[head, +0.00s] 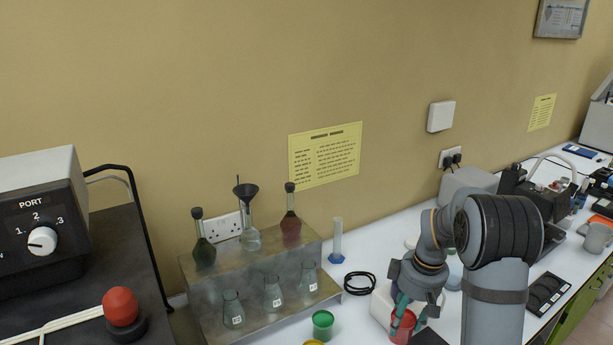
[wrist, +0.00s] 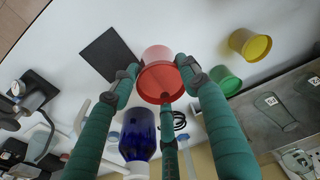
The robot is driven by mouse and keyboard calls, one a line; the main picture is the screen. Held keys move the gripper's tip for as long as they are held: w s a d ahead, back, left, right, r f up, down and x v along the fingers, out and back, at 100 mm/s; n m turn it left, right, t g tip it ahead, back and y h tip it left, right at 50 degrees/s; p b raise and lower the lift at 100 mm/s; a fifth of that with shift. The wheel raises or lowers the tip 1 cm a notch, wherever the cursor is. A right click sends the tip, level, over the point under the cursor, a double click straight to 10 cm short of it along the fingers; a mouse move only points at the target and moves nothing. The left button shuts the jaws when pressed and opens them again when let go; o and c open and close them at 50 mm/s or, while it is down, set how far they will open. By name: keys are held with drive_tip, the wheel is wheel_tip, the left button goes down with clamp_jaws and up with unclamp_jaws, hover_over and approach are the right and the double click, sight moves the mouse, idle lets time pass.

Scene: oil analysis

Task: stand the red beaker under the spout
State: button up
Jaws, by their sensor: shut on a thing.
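The red beaker (head: 402,328) is at the front of the white bench in the head view. My gripper (head: 401,310) reaches down over it. In the wrist view the red beaker (wrist: 158,83) sits between the green fingers of my gripper (wrist: 160,80), one on each side and a third below. The fingers are shut on it near the rim, and its open mouth faces the wrist camera. I cannot tell whether its base touches the bench. I cannot clearly pick out the spout in either view; my arm covers part of the bench behind.
A green beaker (head: 323,322) and a yellow beaker (wrist: 250,45) stand close by. A black square pad (wrist: 108,55) lies beside the red beaker. A blue bottle (wrist: 138,132) is near the fingers. A metal stand with flasks (head: 262,285) is left. Bare bench shows around the pad.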

drive_tip(key=s, duration=0.1)
drive_tip(key=s+m, duration=0.1)
drive_tip(key=shift+s+d+m, duration=0.2)
drive_tip(key=shift+s+m, duration=0.1)
drive_tip(key=s+d+r+m, duration=0.3)
drive_tip(key=s+d+m, duration=0.3)
drive_tip(key=s, duration=0.2)
drive_tip(key=s+a+r, duration=0.3)
drive_tip(key=s+a, duration=0.7)
drive_tip(key=a, duration=0.4)
drive_tip(key=shift+s+a+m+h, duration=0.25)
drive_tip(key=shift+s+m+h, duration=0.05)
drive_tip(key=shift+s+h, duration=0.1)
drive_tip(key=shift+w+f, duration=0.1)
